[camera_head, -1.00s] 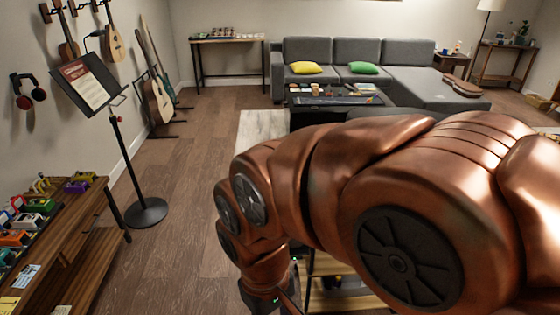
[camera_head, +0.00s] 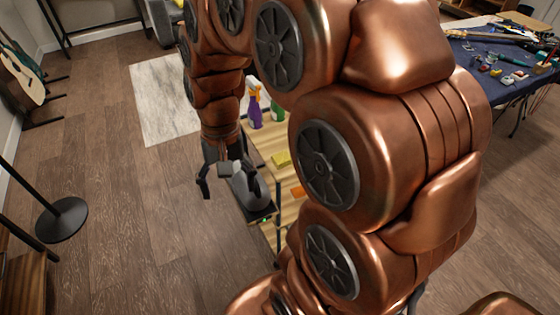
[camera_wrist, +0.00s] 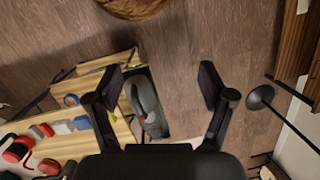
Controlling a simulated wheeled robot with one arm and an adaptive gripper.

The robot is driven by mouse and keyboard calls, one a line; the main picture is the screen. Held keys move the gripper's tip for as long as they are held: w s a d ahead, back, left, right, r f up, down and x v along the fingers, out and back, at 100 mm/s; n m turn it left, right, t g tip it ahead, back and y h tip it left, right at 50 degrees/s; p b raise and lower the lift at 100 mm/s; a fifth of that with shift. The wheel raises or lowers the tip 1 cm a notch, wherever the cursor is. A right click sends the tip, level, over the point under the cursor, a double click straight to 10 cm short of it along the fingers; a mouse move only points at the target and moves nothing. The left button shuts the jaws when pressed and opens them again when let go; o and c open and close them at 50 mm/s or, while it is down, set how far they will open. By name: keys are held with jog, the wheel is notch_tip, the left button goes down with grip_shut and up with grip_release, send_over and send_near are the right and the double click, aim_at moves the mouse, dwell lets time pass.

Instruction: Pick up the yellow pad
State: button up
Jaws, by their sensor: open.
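The yellow pad (camera_head: 281,158) is a small yellow block on the light wooden top of a cart (camera_head: 262,147) in the head view. My gripper (camera_head: 214,180) hangs left of the cart's edge in the head view, apart from the pad. In the wrist view my gripper (camera_wrist: 168,82) has its two black fingers wide apart, with nothing held between them. My arm hides much of the cart in the head view.
A grey rounded tool (camera_head: 250,190) on a dark base is at the cart's left side, close to my gripper. A purple spray bottle (camera_head: 255,112) stands behind the pad. Bare floor (camera_head: 150,215) lies left.

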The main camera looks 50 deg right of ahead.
jog(key=w+d+f+m+y, duration=0.1)
jog(key=w+d+f+m, duration=0.25)
jog(key=w+d, duration=0.25)
jog(key=m+t+y+b, duration=0.1)
jog(key=m+t+b, duration=0.2)
jog(key=m, duration=0.9)
send_near(282, 156)
jog(key=f, duration=0.2)
jog(key=shift+a+f+n+y, duration=0.15)
jog(key=shift+a+f, duration=0.1)
jog(key=shift+f, duration=0.35)
jog(key=shift+a+f+n+y, duration=0.1)
jog(key=shift+a+f+y, duration=0.1)
jog(key=shift+f, duration=0.4)
jog(key=p+x, duration=0.1)
jog(key=x, duration=0.3)
jog(key=shift+w+a+f+p, duration=0.15)
jog(key=shift+a+p, duration=0.15)
jog(key=shift+p, duration=0.05)
jog(key=shift+f, duration=0.3)
jog(key=c, duration=0.9)
